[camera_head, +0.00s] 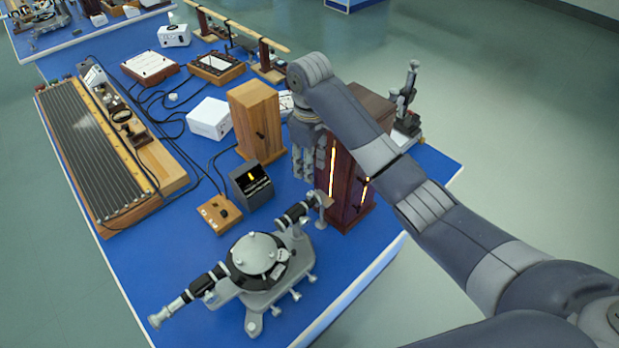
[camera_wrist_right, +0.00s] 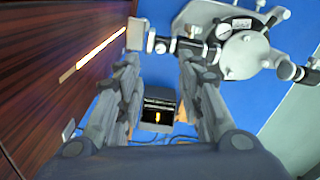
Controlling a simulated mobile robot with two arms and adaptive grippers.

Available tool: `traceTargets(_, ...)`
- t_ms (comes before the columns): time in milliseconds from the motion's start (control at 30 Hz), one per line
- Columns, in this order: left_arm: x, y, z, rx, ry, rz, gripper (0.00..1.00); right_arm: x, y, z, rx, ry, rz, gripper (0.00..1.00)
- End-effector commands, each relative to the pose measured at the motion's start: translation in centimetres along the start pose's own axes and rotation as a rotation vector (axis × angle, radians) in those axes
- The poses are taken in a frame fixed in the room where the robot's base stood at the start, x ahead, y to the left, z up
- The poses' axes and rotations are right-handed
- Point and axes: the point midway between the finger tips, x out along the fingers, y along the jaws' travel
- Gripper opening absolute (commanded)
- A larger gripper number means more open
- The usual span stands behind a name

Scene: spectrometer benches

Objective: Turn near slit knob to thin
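The spectrometer (camera_head: 258,257) stands on the blue bench, its tube running up right to a slit end (camera_head: 318,202) close to the dark red lamp housing (camera_head: 345,190) with a lit slot. The slit end also shows in the right wrist view (camera_wrist_right: 133,34), with small dark and silver knob-like parts (camera_wrist_right: 160,46) beside it. I cannot tell which is the near slit knob. My right gripper (camera_head: 303,179) points down beside the lamp housing, above and behind the slit end. Its fingers (camera_wrist_right: 159,62) stand apart and hold nothing. My left gripper is out of view.
A small black box with an orange display (camera_head: 251,184) and a wooden switch box (camera_head: 219,213) stand left of the slit end. A tall wooden cabinet (camera_head: 256,120) stands behind. Cables cross the bench. Bare blue bench top lies left of the spectrometer.

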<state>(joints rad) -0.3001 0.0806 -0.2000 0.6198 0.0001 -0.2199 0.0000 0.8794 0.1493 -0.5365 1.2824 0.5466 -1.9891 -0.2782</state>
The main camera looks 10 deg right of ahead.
Motion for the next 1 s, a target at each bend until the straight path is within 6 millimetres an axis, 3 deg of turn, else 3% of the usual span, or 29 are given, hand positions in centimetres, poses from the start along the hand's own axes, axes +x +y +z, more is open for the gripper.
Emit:
traceTargets(233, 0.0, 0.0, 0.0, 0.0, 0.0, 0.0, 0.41, -2.3, 0.1, 0.0, 0.0, 0.0, 0.002, 0.34)
traceTargets(767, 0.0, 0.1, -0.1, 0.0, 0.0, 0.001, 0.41, -2.5, 0.0, 0.0, -0.001, 0.0, 0.0, 0.34)
traceTargets(867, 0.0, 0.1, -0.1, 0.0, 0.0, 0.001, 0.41, -1.9, -0.4, 0.1, -0.001, 0.003, -0.004, 0.34)
traceTargets(1000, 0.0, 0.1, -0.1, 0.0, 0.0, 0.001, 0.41, 1.2, -2.4, 0.8, 0.005, 0.03, -0.019, 0.34)
